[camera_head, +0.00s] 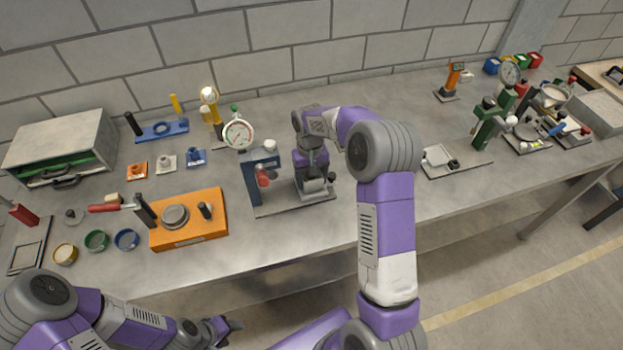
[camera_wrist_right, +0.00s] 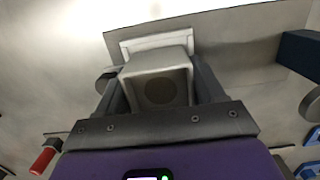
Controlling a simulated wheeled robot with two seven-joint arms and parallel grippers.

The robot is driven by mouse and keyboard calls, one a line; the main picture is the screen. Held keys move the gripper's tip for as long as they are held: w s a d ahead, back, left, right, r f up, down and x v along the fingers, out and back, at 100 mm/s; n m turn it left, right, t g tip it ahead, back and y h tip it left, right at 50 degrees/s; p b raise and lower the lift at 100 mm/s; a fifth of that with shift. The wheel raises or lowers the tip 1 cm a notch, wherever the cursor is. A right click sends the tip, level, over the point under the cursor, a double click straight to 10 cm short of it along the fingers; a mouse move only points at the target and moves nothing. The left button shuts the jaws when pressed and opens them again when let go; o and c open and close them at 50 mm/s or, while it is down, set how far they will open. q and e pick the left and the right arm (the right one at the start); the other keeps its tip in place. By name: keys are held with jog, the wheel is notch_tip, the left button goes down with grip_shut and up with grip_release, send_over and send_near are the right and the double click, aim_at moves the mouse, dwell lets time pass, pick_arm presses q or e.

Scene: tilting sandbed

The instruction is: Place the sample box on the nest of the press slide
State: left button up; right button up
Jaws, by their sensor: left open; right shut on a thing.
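The sample box (camera_wrist_right: 158,82) is a pale grey box with a dark round mark, between the two fingers of my right gripper (camera_wrist_right: 160,88). It sits over or on a pale square nest (camera_wrist_right: 157,40) on a dark base plate; contact cannot be told. In the head view my right gripper (camera_head: 314,186) points down beside the blue press column (camera_head: 257,182), above the press base plate (camera_head: 290,208). The gripper and arm hide the box and nest there. My left gripper (camera_head: 222,328) is open and empty in front of the bench edge, low in the picture.
An orange block fixture (camera_head: 190,232) stands left of the press, with several coloured rings (camera_head: 96,241) beside it. A dial gauge (camera_head: 238,134) stands behind. A green press (camera_head: 486,128) stands further right.

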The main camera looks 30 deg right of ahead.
jog(key=shift+f, duration=0.15)
jog(key=shift+f, duration=0.15)
jog(key=o, duration=1.1)
jog(key=shift+c, duration=0.2)
notch_tip(320, 180, up, 12)
jog(key=w+p, duration=0.1)
jog(key=shift+w+d+p, duration=0.15)
jog(key=shift+w+p, duration=0.05)
jog(key=shift+p, duration=0.2)
jog(key=shift+r, duration=0.2)
